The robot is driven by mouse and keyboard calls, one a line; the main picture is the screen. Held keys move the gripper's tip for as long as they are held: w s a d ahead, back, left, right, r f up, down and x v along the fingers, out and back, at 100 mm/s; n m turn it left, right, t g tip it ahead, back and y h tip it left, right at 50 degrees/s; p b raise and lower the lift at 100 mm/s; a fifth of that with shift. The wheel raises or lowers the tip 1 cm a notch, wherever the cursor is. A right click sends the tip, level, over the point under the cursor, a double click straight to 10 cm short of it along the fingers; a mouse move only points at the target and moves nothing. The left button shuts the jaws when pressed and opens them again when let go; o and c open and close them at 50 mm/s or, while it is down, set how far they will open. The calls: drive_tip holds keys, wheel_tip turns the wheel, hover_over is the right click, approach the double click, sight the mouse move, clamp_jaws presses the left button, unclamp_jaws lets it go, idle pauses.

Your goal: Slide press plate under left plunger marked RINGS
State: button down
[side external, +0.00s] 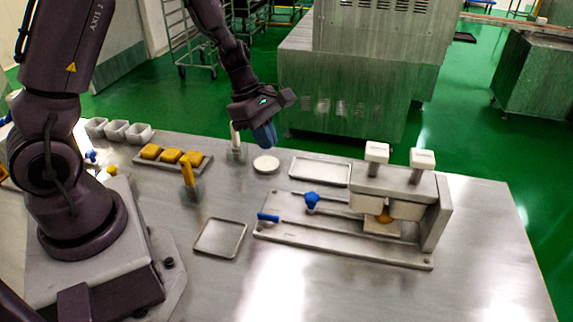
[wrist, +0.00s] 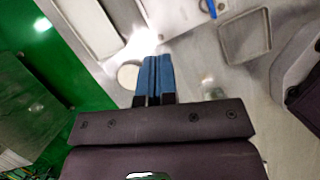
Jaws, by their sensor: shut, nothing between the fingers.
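A metal press (side external: 440,215) stands on the right of the table, with two white-topped plungers, the left one (side external: 377,151) and the right one (side external: 422,158). Their markings are too small to read. A small pale plate (side external: 382,229) with an orange-yellow piece (side external: 384,218) on it sits under the press head. A blue knob (side external: 311,201) and a blue handle (side external: 268,217) are on the left part of the press base (side external: 330,249). I cannot tell which part either one moves. My gripper (side external: 270,146) is shut and empty, above the table's back edge, left of the press; its blue fingers (wrist: 158,60) touch each other.
A white disc (side external: 265,165) lies below my gripper. An empty tray (side external: 320,171) is behind the press base and another (side external: 220,238) left of it. A tray of yellow blocks (side external: 171,156), white cups (side external: 116,131) and an upright yellow tool (side external: 188,172) stand left. The front table is clear.

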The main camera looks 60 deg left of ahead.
drive_tip(key=x, duration=1)
drive_tip(key=shift+s, duration=0.1)
drive_tip(key=shift+w+d+r, duration=0.1)
drive_tip(key=shift+w+d, duration=0.2)
drive_tip(key=shift+d, duration=0.25)
drive_tip(key=shift+w+d+r, duration=0.1)
drive_tip(key=shift+w+d, duration=0.25)
drive_tip(key=shift+d, duration=0.2)
drive_tip(key=shift+w+d, duration=0.3)
drive_tip(key=shift+d, duration=0.3)
drive_tip(key=shift+w+d, duration=1.6)
drive_tip(key=shift+d, duration=0.05)
